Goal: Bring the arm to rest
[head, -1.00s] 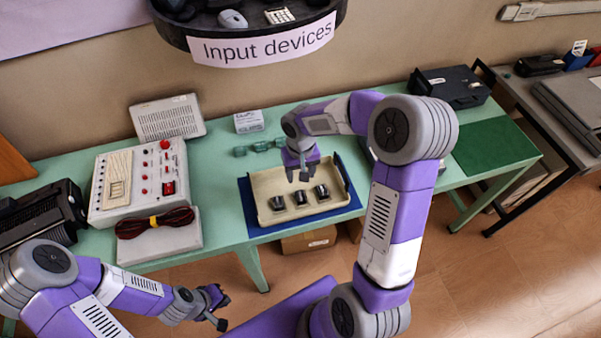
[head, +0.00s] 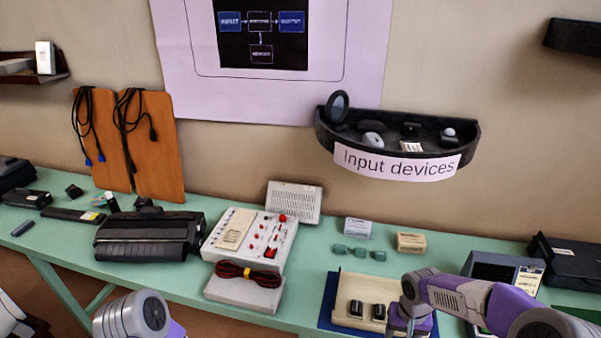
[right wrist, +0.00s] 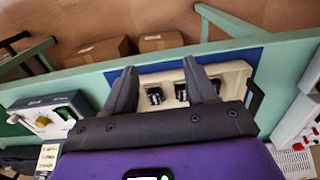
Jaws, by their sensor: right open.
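My right arm comes in from the right in the head view, and its gripper (head: 408,322) is over the right part of a beige tray (head: 366,290). In the right wrist view the gripper (right wrist: 159,82) has its fingers apart with nothing between them.
The tray is on a blue mat (head: 328,300) on the green table (head: 205,290). A control box (head: 250,240) with a red-black cable coil (head: 248,273) stands left of it. Teal blocks (head: 358,252) lie behind it. The "Input devices" shelf (head: 398,150) juts from the wall above.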

